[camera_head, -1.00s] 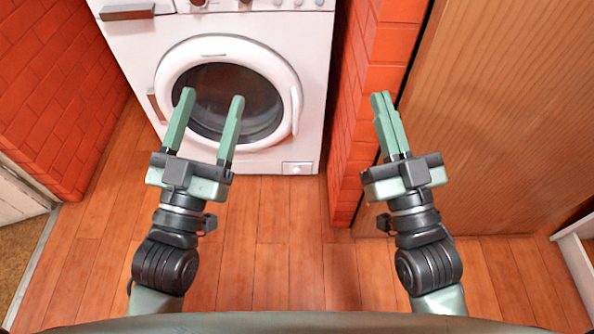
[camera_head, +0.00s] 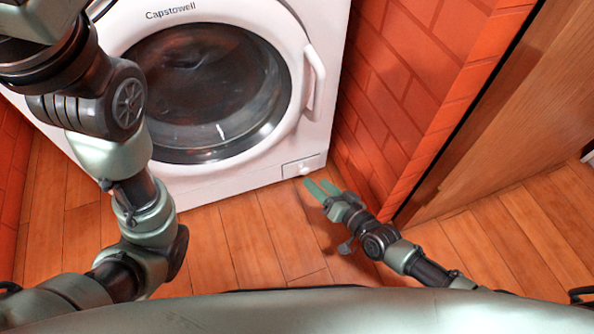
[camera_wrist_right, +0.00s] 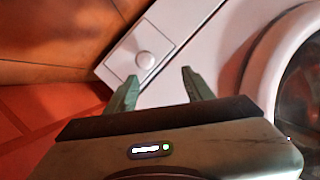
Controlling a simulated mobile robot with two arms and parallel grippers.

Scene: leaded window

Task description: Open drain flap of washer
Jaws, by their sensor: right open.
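The white washer (camera_head: 230,185) stands against the brick wall, its round glass door closed. Its drain flap (camera_head: 296,168) is a small rectangular panel with a round knob at the lower right of the front, and looks shut. In the right wrist view the flap (camera_wrist_right: 122,62) and its knob (camera_wrist_right: 145,60) lie just beyond my fingertips. My right gripper (camera_head: 318,186) is low near the floor, just in front of and slightly right of the flap. It is open and empty, and in the wrist view its fingers (camera_wrist_right: 160,88) point at the flap. My left arm crosses the left side; its fingers are out of view.
A red brick wall (camera_head: 400,90) rises close to the right of the washer and my right gripper. A wooden door panel (camera_head: 520,130) is farther right. The wooden floor (camera_head: 240,240) in front of the washer is clear.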

